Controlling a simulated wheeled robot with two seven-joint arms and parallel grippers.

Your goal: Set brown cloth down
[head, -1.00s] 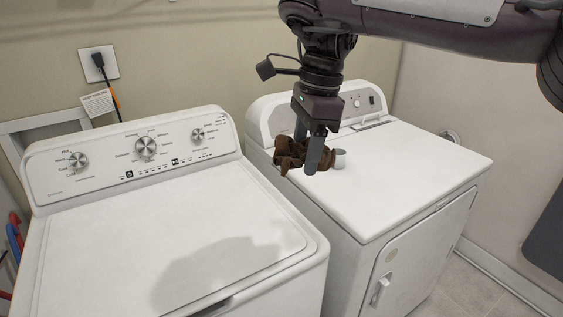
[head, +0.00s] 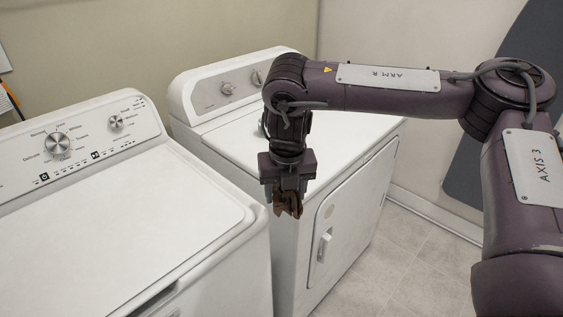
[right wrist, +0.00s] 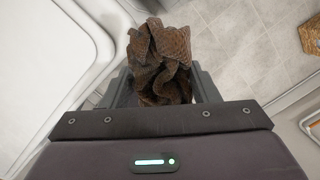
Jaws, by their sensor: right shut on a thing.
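The brown cloth (head: 288,204) is a small crumpled bundle hanging from my right gripper (head: 287,190). The gripper points down and is shut on it, in front of the dryer's front left corner. In the right wrist view the brown cloth (right wrist: 158,62) bunches up between the fingers (right wrist: 160,90), with grey floor and white machines beyond it. The cloth touches no surface that I can see. My left gripper is not in view.
A white washer (head: 110,220) stands at the left and a white dryer (head: 350,140) at the right, both with closed flat tops. Tiled floor (head: 395,240) lies clear to the right of the dryer. A wicker basket (right wrist: 310,35) shows at the right edge of the wrist view.

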